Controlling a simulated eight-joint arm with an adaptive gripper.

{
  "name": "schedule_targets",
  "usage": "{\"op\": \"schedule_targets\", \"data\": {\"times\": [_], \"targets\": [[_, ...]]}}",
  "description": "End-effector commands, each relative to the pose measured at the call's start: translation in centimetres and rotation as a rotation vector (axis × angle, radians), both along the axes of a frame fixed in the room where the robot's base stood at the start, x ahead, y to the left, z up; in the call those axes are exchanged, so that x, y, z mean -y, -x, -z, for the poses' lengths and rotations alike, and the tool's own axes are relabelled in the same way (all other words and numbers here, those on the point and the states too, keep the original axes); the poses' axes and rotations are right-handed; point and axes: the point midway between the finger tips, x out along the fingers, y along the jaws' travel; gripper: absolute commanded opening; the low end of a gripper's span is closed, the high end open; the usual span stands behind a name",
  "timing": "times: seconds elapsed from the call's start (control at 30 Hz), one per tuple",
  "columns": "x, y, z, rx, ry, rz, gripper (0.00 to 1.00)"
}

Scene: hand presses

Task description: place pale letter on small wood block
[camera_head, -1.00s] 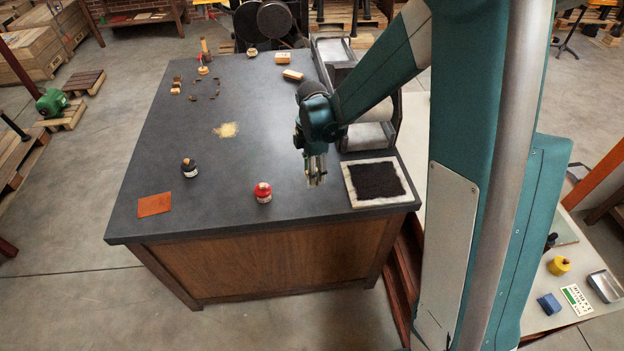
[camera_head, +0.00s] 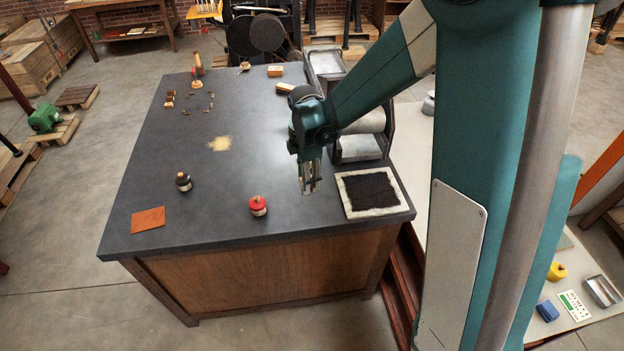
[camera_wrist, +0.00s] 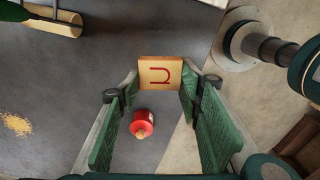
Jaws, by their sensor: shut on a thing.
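The pale letter (camera_wrist: 160,73), a cream block with a red character on its face, is between the fingertips of my gripper (camera_wrist: 160,84) in the wrist view. My gripper is shut on it. In the head view my gripper (camera_head: 309,187) hangs above the dark table, left of the black ink slab and right of the red bottle; the letter is hard to make out there. I cannot tell which is the small wood block.
The red bottle (camera_head: 258,206) and a dark bottle (camera_head: 183,181) stand on the table (camera_head: 220,220). An orange card (camera_head: 148,219) lies front left. The black ink slab (camera_head: 373,192) is at the front right, before a roller press (camera_head: 360,147). The table's middle is mostly clear.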

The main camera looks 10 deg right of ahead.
Motion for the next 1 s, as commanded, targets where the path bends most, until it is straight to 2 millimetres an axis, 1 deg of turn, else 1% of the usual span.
{"op": "schedule_targets", "data": {"times": [0.37, 0.47, 0.57, 0.67, 0.77, 0.97, 1.0], "targets": [[0.2, 0.0, 0.0, 0.000, 0.000, 0.001, 0.25], [0.7, -0.1, 0.0, 0.000, 0.000, 0.003, 0.25], [1.6, -0.2, 0.0, 0.000, 0.000, 0.009, 0.25], [2.9, -0.4, 0.1, 0.000, 0.000, 0.014, 0.25], [4.8, -0.6, 0.1, 0.000, 0.000, 0.022, 0.25], [9.3, -0.8, 0.2, 0.000, 0.000, 0.039, 0.25], [10.3, -0.8, 0.2, 0.000, 0.000, 0.044, 0.25]]}}
